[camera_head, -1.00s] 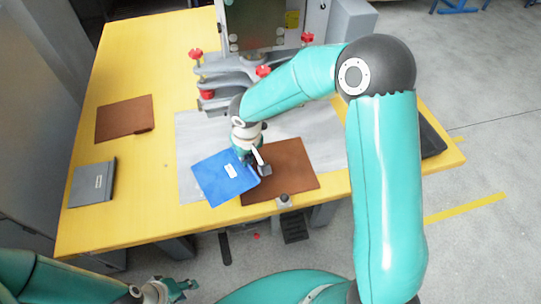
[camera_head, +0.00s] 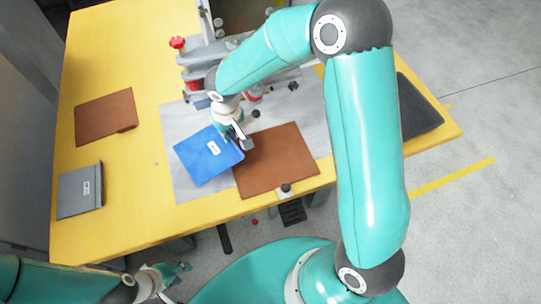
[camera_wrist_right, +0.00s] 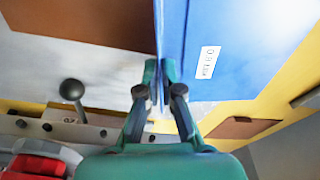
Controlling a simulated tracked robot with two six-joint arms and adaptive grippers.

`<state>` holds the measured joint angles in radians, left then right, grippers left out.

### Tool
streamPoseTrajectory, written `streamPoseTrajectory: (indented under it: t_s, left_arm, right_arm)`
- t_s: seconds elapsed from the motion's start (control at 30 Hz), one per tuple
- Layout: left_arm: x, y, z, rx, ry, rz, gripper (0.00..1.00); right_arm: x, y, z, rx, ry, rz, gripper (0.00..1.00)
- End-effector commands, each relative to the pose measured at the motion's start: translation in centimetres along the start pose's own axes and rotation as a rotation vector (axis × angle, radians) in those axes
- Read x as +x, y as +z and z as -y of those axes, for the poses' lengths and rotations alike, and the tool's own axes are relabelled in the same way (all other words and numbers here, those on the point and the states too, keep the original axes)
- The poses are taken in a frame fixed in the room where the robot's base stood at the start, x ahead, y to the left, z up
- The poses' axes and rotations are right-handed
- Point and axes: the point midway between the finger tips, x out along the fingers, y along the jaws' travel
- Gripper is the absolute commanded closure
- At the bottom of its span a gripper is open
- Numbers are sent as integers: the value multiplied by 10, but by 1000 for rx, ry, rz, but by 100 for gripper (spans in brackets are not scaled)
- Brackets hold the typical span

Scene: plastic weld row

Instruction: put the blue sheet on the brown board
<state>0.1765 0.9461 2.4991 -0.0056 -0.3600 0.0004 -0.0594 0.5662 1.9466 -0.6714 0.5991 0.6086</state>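The blue sheet (camera_head: 200,163), with a white label, hangs at the left edge of the brown board (camera_head: 280,165). Its right corner overlaps the board's left edge in the head view; the gap in height is not clear. My right gripper (camera_head: 238,138) is shut on the sheet's edge nearest the board. In the right wrist view, the fingers (camera_wrist_right: 164,85) pinch the edge of the blue sheet (camera_wrist_right: 235,50), with the brown board (camera_wrist_right: 85,20) at the upper left. My left gripper (camera_head: 176,282) is low at the left, off the table and away from the sheet; its opening is unclear.
Another brown sheet (camera_head: 105,115) and a grey labelled sheet (camera_head: 66,193) lie on the left of the yellow table (camera_head: 120,200). A grey machine with red knobs (camera_head: 177,43) stands behind. A dark pad (camera_head: 418,108) lies at the right. My right arm crosses above the table.

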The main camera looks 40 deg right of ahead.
Motion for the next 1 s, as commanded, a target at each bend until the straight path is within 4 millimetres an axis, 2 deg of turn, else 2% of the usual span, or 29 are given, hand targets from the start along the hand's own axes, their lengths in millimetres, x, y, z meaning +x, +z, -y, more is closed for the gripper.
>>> streamPoseTrajectory:
  t_s: [0.03, 0.3, 0.5, 0.63, 0.73, 1.0]
  left_arm:
    - [14, 0, 5, 0, 0, 0, 60]
    - [78, 0, 28, 0, 0, 1, 60]
    - [108, 0, 39, 0, 0, 0, 60]
    - [111, -1, 40, 0, 0, 0, 60]
    - [108, -1, 39, 0, 0, 0, 60]
    - [95, -1, 34, 0, 0, 0, 60]
  right_arm:
    - [9, 2, 1, 13, 3, -2, 100]
    - [26, 19, 12, 162, 24, -6, 100]
    - [29, 32, 17, 257, 34, -3, 100]
    - [25, 37, 12, 286, 36, -2, 100]
    - [22, 42, -2, 293, 37, 0, 100]
    - [18, 61, -70, 296, 38, 1, 100]
